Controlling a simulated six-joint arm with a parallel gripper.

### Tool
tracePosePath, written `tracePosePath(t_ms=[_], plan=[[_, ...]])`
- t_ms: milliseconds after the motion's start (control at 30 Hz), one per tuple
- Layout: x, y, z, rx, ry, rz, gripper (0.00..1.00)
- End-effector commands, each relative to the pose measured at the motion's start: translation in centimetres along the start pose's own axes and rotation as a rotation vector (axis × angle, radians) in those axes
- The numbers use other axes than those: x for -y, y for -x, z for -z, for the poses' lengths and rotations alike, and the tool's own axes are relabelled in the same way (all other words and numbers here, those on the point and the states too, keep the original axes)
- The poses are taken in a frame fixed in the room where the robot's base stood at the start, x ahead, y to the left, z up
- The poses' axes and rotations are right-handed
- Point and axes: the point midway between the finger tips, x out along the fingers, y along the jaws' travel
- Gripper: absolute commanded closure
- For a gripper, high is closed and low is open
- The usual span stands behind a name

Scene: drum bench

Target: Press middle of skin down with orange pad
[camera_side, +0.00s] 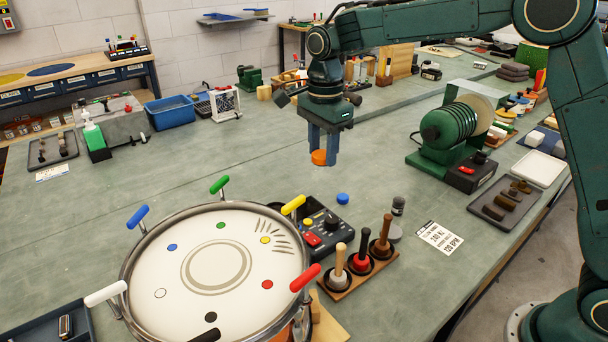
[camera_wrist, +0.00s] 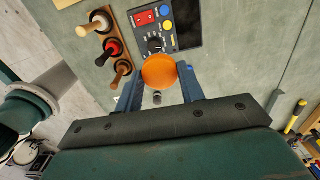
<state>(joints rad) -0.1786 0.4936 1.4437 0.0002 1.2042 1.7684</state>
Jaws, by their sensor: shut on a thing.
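My gripper (camera_side: 323,157) is shut on the orange pad (camera_side: 319,158), which is held in the air above the bench behind the drum. In the wrist view the round orange pad (camera_wrist: 159,71) sits between the two blue fingers of my gripper (camera_wrist: 160,82). The drum skin (camera_side: 216,262) is cream white, with a grey ring around its middle and several coloured dots near its edge. It lies at the lower left in the side view, apart from the pad. The skin is not seen in the wrist view.
Coloured handles stand up around the drum rim, including a yellow one (camera_side: 293,205) and a red one (camera_side: 305,278). A control box (camera_side: 318,228) and a wooden rack of mallets (camera_side: 358,268) stand right of the drum. A green grinder-like machine (camera_side: 450,130) is farther right.

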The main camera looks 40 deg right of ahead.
Motion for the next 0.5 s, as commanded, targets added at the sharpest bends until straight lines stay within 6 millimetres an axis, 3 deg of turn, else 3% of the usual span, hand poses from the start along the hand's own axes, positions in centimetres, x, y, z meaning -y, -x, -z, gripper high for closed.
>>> tracePosePath(t_ms=[33, 267, 500], plan=[[0.0, 0.1, -1.9, 0.000, 0.041, 0.000, 0.85], [-0.9, 0.6, -9.5, 0.000, 0.206, 0.001, 0.85], [-3.2, 1.1, -17.4, 0.000, 0.377, 0.000, 0.85]])
